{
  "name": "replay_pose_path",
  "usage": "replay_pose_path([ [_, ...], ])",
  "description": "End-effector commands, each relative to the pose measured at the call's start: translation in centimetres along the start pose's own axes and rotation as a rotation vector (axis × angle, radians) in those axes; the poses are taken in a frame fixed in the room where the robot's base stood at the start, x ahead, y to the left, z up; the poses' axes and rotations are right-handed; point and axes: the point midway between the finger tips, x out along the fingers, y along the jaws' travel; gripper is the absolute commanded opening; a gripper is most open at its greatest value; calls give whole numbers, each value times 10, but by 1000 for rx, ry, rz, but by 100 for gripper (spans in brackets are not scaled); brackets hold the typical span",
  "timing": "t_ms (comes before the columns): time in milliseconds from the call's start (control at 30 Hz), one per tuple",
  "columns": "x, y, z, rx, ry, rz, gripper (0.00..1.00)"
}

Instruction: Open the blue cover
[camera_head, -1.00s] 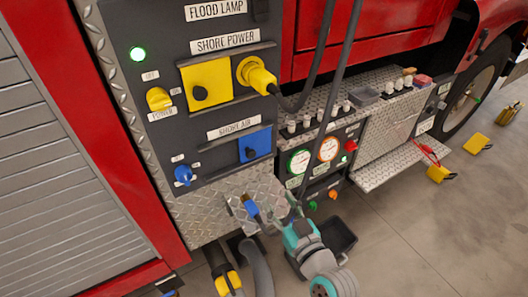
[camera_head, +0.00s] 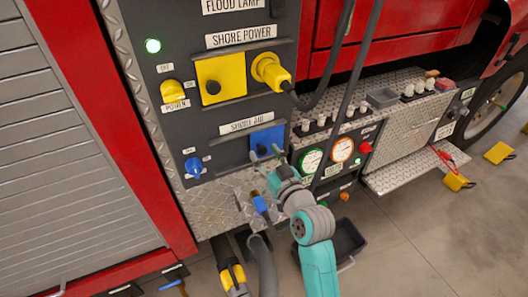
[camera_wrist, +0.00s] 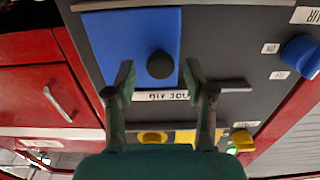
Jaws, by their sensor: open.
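The blue cover (camera_head: 266,139) is a closed square flap with a dark round knob, on the dark panel under the "SHORE AIR" label. In the wrist view the blue cover (camera_wrist: 118,40) fills the upper middle, and its dark knob (camera_wrist: 160,65) lies between my fingertips. My gripper (camera_head: 268,157) is at the cover's lower edge in the head view and hides part of it. In the wrist view my gripper (camera_wrist: 160,75) is open, one finger on each side of the knob, with gaps on both sides. I cannot tell how far the fingertips are from the panel.
A blue switch (camera_head: 193,167) sits left of the cover. Above are a yellow cover (camera_head: 222,80) and a yellow plug (camera_head: 270,71) with a hanging black cable. A blue-handled fitting (camera_head: 260,204) and a grey hose (camera_head: 262,265) are below. Gauges (camera_head: 312,160) stand to the right.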

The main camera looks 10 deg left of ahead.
Motion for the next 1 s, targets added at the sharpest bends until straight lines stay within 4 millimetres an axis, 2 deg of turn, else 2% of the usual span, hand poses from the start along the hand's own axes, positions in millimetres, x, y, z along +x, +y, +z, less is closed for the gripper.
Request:
replay_pose_path([
  [200, 14, 0, 0, 1, 1, 0, 54],
  [467, 14, 0, 0, 1, 1, 0, 54],
  [700, 14, 0, 0, 1, 0, 0, 0],
  [1000, 14, 0, 0, 1, 0, 0, 0],
])
